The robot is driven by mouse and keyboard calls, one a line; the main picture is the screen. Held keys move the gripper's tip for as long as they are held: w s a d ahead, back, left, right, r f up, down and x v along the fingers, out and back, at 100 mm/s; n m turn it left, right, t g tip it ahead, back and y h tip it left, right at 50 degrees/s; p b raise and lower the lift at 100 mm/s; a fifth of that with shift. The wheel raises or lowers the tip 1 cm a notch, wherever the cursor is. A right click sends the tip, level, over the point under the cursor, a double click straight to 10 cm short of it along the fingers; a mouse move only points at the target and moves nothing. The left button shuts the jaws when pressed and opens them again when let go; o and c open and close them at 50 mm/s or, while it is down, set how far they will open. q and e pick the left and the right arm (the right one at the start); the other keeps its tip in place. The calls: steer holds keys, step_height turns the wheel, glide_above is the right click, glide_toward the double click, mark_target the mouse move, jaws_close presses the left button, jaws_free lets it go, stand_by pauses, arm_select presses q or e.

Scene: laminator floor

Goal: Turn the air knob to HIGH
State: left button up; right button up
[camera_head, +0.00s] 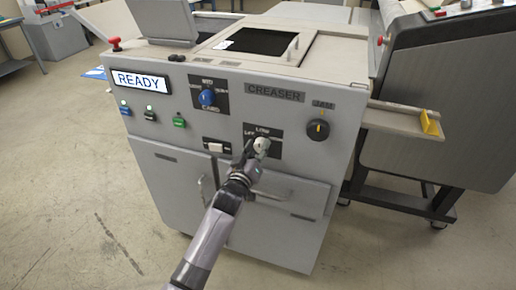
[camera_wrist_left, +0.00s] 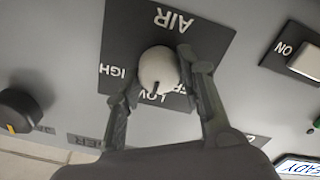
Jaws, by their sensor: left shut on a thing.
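The air knob (camera_head: 262,144) is a pale round knob on a black plate at the lower middle of the grey creaser front. In the left wrist view, where the panel appears upside down, the knob (camera_wrist_left: 157,68) has a dark pointer line towards the LOW label. The AIR label (camera_wrist_left: 173,20) and part of HIGH (camera_wrist_left: 112,71) are readable; OFF is partly hidden by a finger. My left gripper (camera_head: 254,150) is at the knob and shut on it, with a finger on each side in the wrist view (camera_wrist_left: 160,74). My right gripper is out of view.
A blue knob (camera_head: 207,97), a black JAM knob (camera_head: 318,130), a white rocker switch (camera_head: 216,147) and a READY display (camera_head: 140,81) share the panel. A door handle (camera_head: 272,195) is below the air knob. A side tray (camera_head: 395,118) juts out right.

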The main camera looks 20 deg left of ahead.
arm_select(q)
steer(key=shift+c, duration=0.4)
steer(key=shift+m, duration=0.3)
steer(key=m+p, duration=0.1)
steer(key=m, duration=1)
steer(key=shift+d, duration=0.15)
steer(key=shift+m, duration=0.3)
steer(key=o, duration=1.1)
